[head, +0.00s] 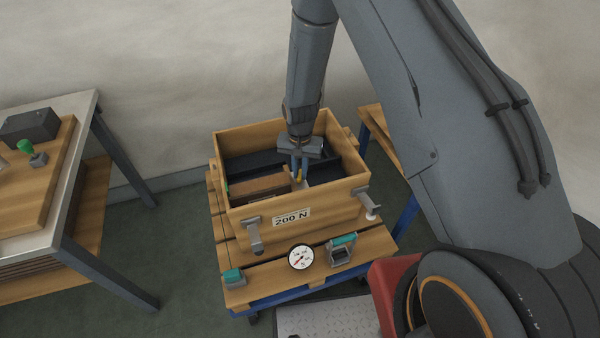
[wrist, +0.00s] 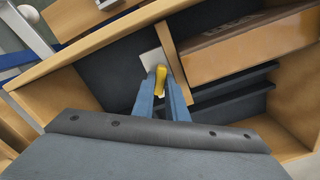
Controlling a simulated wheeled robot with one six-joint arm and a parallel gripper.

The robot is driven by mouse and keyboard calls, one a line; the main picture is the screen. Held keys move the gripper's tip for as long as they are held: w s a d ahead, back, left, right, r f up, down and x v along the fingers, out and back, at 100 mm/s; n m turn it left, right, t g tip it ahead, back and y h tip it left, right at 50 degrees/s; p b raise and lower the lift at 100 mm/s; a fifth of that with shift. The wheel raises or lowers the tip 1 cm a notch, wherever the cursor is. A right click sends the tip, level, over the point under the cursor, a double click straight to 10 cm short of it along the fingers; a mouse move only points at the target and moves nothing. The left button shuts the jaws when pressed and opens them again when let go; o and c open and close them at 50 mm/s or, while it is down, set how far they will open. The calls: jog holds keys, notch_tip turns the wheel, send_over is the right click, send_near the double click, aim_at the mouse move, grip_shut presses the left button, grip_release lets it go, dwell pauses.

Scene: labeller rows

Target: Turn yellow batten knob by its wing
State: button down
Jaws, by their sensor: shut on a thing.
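The yellow batten knob (wrist: 160,80) sits on a light plate (wrist: 151,60) inside the open wooden box. In the head view only a bit of the yellow knob (head: 298,180) shows below my fingers. My gripper (wrist: 161,92) reaches down into the box, and its two blue fingers are shut on the knob, one on each side. The gripper also shows in the head view (head: 299,172). The fingers hide part of the knob, and the wing's exact angle is hard to tell.
The wooden box (head: 235,214) has walls close around my gripper and a "200 N" label (head: 292,217) in front. A brown block (head: 258,188) lies inside, left of my fingers. A dial gauge (head: 301,258) and teal-topped parts (head: 233,277) are on the slatted bench. Another table (head: 50,238) stands left.

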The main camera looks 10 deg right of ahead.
jog(key=m, duration=0.5)
jog(key=shift+m, duration=0.4)
jog(key=m, duration=0.5)
jog(key=c, duration=1.7)
grip_release()
